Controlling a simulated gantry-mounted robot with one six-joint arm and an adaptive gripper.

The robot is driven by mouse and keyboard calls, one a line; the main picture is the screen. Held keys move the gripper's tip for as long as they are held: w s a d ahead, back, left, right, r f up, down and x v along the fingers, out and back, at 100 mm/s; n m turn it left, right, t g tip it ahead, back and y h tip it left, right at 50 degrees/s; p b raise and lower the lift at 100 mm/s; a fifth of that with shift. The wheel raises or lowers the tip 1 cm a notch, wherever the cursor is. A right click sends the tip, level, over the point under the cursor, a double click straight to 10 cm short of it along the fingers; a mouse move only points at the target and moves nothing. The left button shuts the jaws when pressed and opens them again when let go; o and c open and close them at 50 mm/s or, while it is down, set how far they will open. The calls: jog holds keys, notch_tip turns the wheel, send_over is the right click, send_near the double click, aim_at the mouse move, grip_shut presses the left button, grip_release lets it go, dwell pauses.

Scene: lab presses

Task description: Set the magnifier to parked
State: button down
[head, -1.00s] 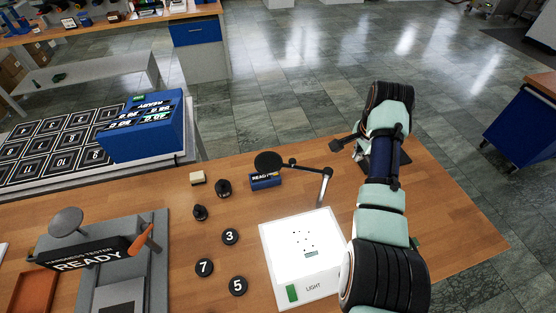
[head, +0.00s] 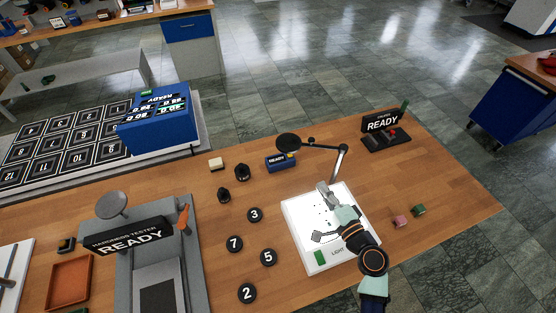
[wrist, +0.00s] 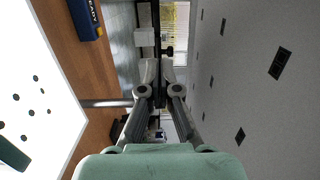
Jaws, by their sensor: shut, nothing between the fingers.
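The magnifier has a dark round head (head: 288,142), joined by a jointed black arm (head: 325,147) to a grey post (head: 341,163) at the back edge of the lit white panel (head: 297,232). Its head hangs out to the left, above the blue READY box. My gripper (head: 322,187) is shut and empty above the panel, in front of the post. In the wrist view my closed fingers (wrist: 162,98) point toward the post (wrist: 105,103) and a black bar that looks like the magnifier arm (wrist: 155,25). Contact cannot be told. The magnifier head is not seen there.
The small blue READY box (head: 279,162) stands under the magnifier head. Black numbered weights (head: 234,244) lie left of the panel. A black READY device (head: 386,136) stands at the back right. Pink (head: 400,222) and green (head: 419,210) blocks lie right of the panel.

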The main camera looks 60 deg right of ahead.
aim_at(297, 150)
jog(key=x, duration=1.4)
jog(key=shift+w, duration=0.15)
